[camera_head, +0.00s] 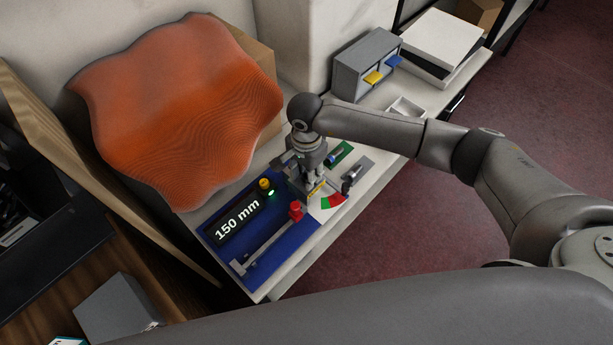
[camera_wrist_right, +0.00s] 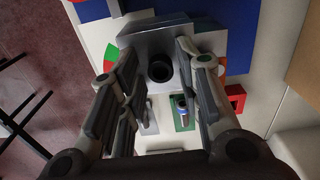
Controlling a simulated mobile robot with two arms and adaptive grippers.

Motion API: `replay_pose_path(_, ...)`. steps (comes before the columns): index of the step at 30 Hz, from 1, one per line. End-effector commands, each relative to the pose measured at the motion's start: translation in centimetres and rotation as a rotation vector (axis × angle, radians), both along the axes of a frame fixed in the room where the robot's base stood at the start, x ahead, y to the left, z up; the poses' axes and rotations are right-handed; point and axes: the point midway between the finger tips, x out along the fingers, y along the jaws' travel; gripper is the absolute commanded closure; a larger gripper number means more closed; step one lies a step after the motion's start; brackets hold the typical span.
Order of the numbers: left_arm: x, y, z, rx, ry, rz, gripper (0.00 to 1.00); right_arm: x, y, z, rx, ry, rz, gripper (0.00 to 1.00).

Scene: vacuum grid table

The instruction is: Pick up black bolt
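My right gripper (camera_head: 312,192) points down over a grey metal block on the blue measuring station (camera_head: 283,248). In the right wrist view its fingers (camera_wrist_right: 157,55) are apart, one on each side of a dark round part (camera_wrist_right: 160,70). This looks like the black bolt, seen end-on at the block; a gap shows between it and the fingers. In the head view the gripper hides this spot. A bolt with a blue band (camera_wrist_right: 181,105) lies on a green pad (camera_wrist_right: 185,123). My left gripper is out of view.
The station has a "150 mm" display (camera_head: 237,219), a red knob (camera_head: 295,209) and a yellow button (camera_head: 264,184). A red-green gauge (camera_head: 333,201) sits beside the block. An orange wavy panel (camera_head: 175,105) stands behind. A grey drawer unit (camera_head: 366,62) is farther back.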

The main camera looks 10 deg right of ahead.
Motion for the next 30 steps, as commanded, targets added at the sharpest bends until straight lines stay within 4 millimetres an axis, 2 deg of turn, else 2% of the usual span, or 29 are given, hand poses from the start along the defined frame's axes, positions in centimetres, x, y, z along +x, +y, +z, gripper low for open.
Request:
replay_pose_path(8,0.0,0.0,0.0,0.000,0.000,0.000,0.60,0.0,0.0,-0.3,0.001,-0.001,0.001,0.70)
replay_pose_path(15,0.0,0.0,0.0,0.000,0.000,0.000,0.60,0.0,0.0,-0.3,0.001,-0.001,0.001,1.00)
replay_pose_path(24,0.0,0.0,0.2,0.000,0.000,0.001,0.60,0.1,0.0,0.1,0.001,-0.002,0.001,1.00)
replay_pose_path(26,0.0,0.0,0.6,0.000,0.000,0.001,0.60,0.1,0.0,0.7,0.001,-0.003,0.000,1.00)
replay_pose_path(30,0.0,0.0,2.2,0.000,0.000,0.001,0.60,0.1,0.0,3.4,0.001,-0.004,0.002,1.00)
